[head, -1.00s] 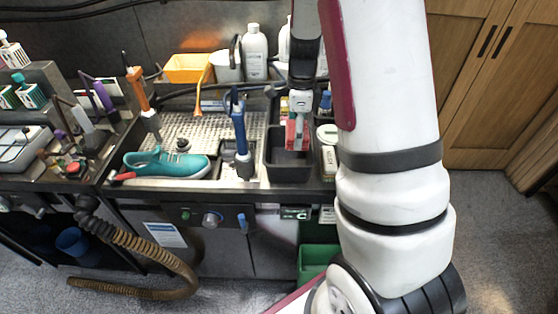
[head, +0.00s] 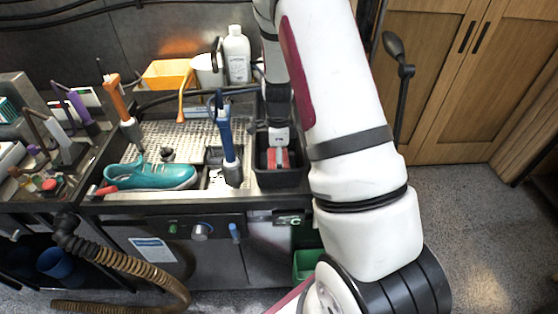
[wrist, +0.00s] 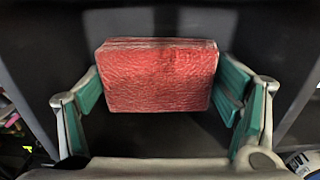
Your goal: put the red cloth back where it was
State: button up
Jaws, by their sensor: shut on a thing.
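The red cloth (wrist: 160,78) is a folded, textured red block, in the middle of the wrist view. My gripper (wrist: 163,92) is shut on it, with green-padded fingers at its left and right sides. In the head view the cloth (head: 279,159) shows below my gripper (head: 279,150), within the outline of a dark open bin (head: 281,181) at the right end of the counter. Dark bin walls surround the cloth in the wrist view. Whether the cloth touches the bin floor I cannot tell.
A teal sneaker (head: 150,176) lies on the perforated sink tray left of the bin. A blue-handled tool (head: 225,130) stands upright close to the bin's left. A white bottle (head: 236,55) and an orange container (head: 167,74) stand behind. My arm covers the area right of the bin.

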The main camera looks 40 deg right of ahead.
jog(key=shift+f, duration=0.5)
jog(key=shift+f, duration=0.2)
jog(key=o, duration=1)
jog(key=shift+c, duration=0.2)
